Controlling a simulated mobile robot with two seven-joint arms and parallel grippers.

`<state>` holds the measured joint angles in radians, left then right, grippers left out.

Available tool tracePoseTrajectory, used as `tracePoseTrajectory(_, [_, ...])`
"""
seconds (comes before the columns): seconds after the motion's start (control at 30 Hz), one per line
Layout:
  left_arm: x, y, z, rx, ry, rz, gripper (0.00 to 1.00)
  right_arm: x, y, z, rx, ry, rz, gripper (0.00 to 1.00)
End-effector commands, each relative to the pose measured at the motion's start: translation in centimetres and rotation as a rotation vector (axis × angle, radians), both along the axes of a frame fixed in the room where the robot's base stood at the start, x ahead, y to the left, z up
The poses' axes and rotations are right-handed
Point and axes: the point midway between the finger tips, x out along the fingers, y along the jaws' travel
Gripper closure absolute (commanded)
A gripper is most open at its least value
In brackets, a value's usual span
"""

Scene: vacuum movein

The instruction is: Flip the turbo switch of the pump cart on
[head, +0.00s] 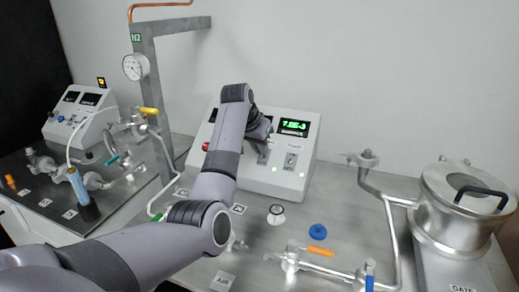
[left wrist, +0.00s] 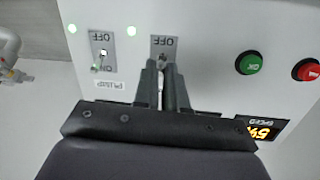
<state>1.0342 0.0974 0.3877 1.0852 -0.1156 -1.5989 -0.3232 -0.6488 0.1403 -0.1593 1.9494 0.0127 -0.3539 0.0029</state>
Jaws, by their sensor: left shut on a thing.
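The pump cart's light grey control box (head: 305,150) stands at the back of the bench, with a green display on its upper right. My left gripper (head: 262,136) is at the front of this box. In the left wrist view my left gripper (left wrist: 162,70) is shut on the lever of the turbo switch (left wrist: 161,42), in front of a plate whose OFF mark shows upside down. The fingers hide most of this lever and its label, so its position is unclear. The pump switch (left wrist: 102,52) is beside it, also visible in the head view (head: 291,160). My right gripper is not in view.
Green (left wrist: 248,62) and red (left wrist: 308,72) buttons and an orange speed display (left wrist: 266,132) are close to the gripper. A metal chamber (head: 462,212) stands at right. Pipes and an orange-handled valve (head: 320,251) occupy the front; a grey post (head: 154,100) rises at left.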

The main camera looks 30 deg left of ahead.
Motion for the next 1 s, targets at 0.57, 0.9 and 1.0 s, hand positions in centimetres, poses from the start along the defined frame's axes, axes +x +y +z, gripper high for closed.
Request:
tracePoseTrajectory(0.57, [0.74,0.32,0.28,-0.040,0.172,0.002,1.00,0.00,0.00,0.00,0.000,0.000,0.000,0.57])
tracePoseTrajectory(0.9, [0.91,0.37,0.29,-0.049,0.209,0.002,1.00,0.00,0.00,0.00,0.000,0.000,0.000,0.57])
tracePoseTrajectory(1.0, [0.92,0.37,0.28,-0.049,0.212,0.002,1.00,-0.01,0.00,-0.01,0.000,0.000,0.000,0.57])
